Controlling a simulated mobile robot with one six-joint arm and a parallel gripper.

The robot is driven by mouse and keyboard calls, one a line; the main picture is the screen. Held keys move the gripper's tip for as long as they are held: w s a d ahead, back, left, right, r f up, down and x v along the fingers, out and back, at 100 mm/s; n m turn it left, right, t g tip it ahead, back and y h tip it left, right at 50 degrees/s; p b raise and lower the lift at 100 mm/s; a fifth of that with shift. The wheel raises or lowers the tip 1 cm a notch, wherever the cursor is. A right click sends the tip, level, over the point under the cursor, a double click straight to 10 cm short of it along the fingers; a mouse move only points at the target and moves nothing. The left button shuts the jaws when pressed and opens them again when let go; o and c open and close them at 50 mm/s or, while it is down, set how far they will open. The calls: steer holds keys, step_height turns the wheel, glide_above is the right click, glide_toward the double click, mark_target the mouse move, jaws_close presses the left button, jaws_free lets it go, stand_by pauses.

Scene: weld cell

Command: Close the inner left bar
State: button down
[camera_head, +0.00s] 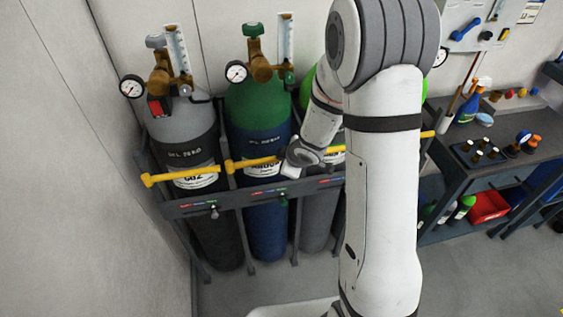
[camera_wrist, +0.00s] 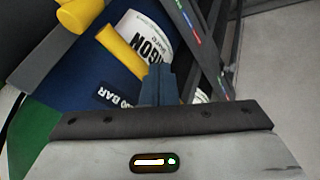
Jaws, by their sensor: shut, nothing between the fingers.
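The inner left bar (camera_head: 252,162) is a yellow bar lying across the front of the green and blue cylinder (camera_head: 262,125), second from the left. In the wrist view a yellow bar (camera_wrist: 121,50) slants over the blue cylinder toward the fingers. My gripper (camera_head: 287,168) is at the right end of this bar, low in front of the rack. Its narrow fingers (camera_wrist: 159,72) are shut and empty, close beside the bar's end. I cannot tell whether they touch it, or whether the bar is latched.
A grey cylinder (camera_head: 182,135) with its own yellow bar (camera_head: 160,179) stands at the left. The rack's grey rail (camera_head: 240,196) runs below the bars. My arm hides much of the right cylinders. A workbench (camera_head: 500,150) stands at the right. Floor in front is clear.

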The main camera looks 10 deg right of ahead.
steer(key=s+d+r+m+h+p, duration=0.1)
steer(key=s+d+r+m+h, duration=0.1)
steer(key=s+d+r+m, duration=0.5)
steer(key=s+d+r+m+h+p, duration=0.1)
steer(key=s+d+r+h, duration=0.25)
steer(key=r, duration=0.75)
steer(key=s+a+r+m+g+y+b, duration=0.1)
steer(key=s+a+m, duration=0.1)
steer(key=s, duration=0.5)
steer(key=s+a+r+m+g+y+b, duration=0.1)
steer(key=s+a+m+y, duration=0.1)
steer(key=s, duration=0.6)
steer(key=shift+s+a+r+m+g+b, duration=0.2)
steer(key=shift+s+a+m+g+b, duration=0.15)
steer(key=shift+m, duration=0.55)
steer(key=shift+w, duration=0.1)
